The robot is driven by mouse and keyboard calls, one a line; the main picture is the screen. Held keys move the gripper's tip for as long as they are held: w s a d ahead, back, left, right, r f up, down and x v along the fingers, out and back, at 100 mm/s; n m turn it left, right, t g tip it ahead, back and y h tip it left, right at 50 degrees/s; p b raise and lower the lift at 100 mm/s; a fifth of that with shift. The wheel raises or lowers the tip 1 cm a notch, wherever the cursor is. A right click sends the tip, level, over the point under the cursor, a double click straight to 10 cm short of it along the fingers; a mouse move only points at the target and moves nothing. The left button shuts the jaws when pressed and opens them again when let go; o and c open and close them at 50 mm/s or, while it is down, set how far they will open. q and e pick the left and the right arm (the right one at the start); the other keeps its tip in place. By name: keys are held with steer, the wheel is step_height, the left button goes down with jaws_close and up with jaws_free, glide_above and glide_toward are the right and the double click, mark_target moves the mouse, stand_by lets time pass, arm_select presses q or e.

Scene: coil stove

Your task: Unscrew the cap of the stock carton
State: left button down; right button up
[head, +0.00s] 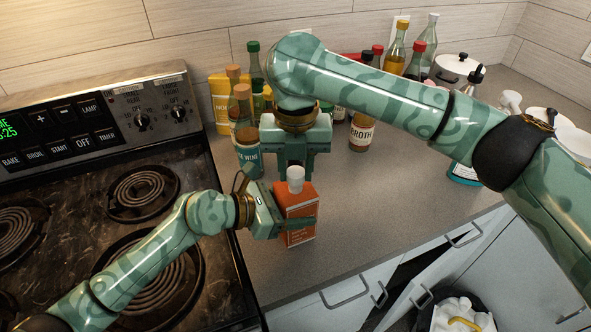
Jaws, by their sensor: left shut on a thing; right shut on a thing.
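The stock carton (299,236) is an orange-red box with a white cap (296,174) on top. It stands upright on the grey counter near its front edge, just right of the stove. My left gripper (300,222) comes in from the left and is shut around the carton's body. My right gripper (294,172) points down from above and is shut on the white cap. The gripper's fingers hide parts of the cap's sides, and the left fingers cover part of the carton's front.
The coil stove (130,235) fills the left. Several bottles stand behind the grippers, including one with a blue label (249,160) and a broth bottle (361,132). A white pot (457,68) is at the back right. The counter (400,185) right of the carton is clear.

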mark_target(296, 173)
steer(key=shift+r, duration=0.1)
steer(key=shift+r, duration=1.95)
arm_select(q)
steer(key=shift+c, duration=1.2)
jaws_free()
